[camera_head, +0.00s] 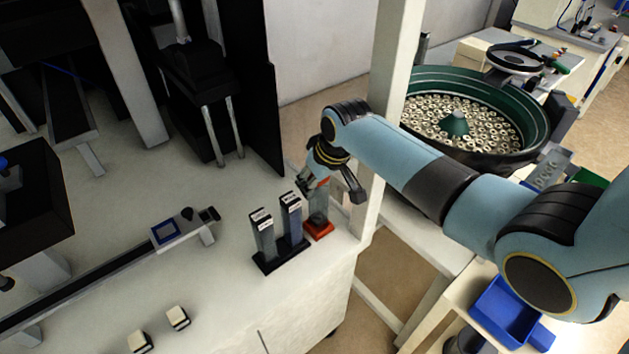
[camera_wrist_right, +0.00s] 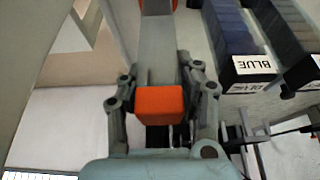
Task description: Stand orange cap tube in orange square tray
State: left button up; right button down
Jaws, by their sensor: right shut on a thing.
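My right gripper (camera_head: 317,184) is shut on the orange cap tube (camera_head: 318,208), a grey upright square tube. In the right wrist view its orange cap (camera_wrist_right: 159,101) sits between the fingers of my gripper (camera_wrist_right: 160,112), and its grey body (camera_wrist_right: 158,50) runs away from the camera. The orange square tray (camera_head: 320,230) is on the table's right corner, directly below the tube. Its orange edge also shows in the wrist view (camera_wrist_right: 158,5) at the tube's far end. I cannot tell whether the tube's foot touches the tray floor. My left gripper is out of view.
A white post (camera_head: 385,130) rises close behind my right wrist. Two small pale blocks (camera_head: 178,318) lie at the front; table between is clear.

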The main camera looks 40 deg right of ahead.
jog(key=shift+f, duration=0.65)
dwell(0.6)
jog(key=shift+f, duration=0.55)
dwell(1.1)
jog(key=c, duration=0.9)
grip_release()
jog(key=shift+o, duration=0.2)
jog(key=shift+r, duration=0.1)
